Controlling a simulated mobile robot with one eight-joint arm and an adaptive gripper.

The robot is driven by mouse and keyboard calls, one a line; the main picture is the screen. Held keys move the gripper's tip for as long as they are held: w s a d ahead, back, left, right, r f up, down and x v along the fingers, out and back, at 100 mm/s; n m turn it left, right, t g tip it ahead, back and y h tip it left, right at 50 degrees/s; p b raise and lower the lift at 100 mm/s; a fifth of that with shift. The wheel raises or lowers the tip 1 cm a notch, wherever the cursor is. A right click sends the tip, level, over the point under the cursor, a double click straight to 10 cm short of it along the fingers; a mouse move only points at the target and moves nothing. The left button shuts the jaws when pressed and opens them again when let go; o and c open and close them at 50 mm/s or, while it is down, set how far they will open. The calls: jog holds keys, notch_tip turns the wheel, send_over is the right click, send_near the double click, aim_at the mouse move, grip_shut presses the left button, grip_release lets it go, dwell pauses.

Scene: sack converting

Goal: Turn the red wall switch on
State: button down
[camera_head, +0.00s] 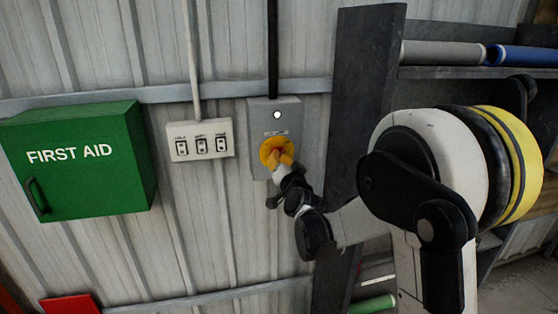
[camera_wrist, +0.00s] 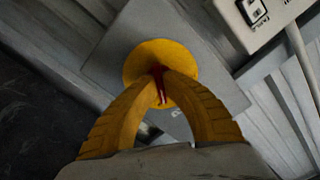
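The red wall switch (camera_wrist: 162,93) is a small red handle on a round yellow plate (camera_wrist: 142,58), fixed to a grey box (camera_head: 284,112) on the wall. My gripper (camera_wrist: 163,76) has its two yellow fingers closed in on the red handle, one on each side, and they hide most of it. In the head view, my gripper (camera_head: 280,158) is at the yellow plate, with its fingertips over the handle. A small white round lamp (camera_head: 277,115) shows on the box above the plate. The handle's exact angle is hard to read.
A white panel of several small switches (camera_head: 201,141) is left of the grey box. A green first aid cabinet (camera_head: 79,161) juts out further left. A dark shelf unit (camera_head: 363,88) with grey and blue rolls stands close on the right, near my arm.

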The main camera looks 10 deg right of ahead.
jog(key=shift+m, duration=0.9)
jog(key=c, duration=1.5)
grip_release()
jog(key=shift+c, duration=0.2)
jog(key=s, duration=1.2)
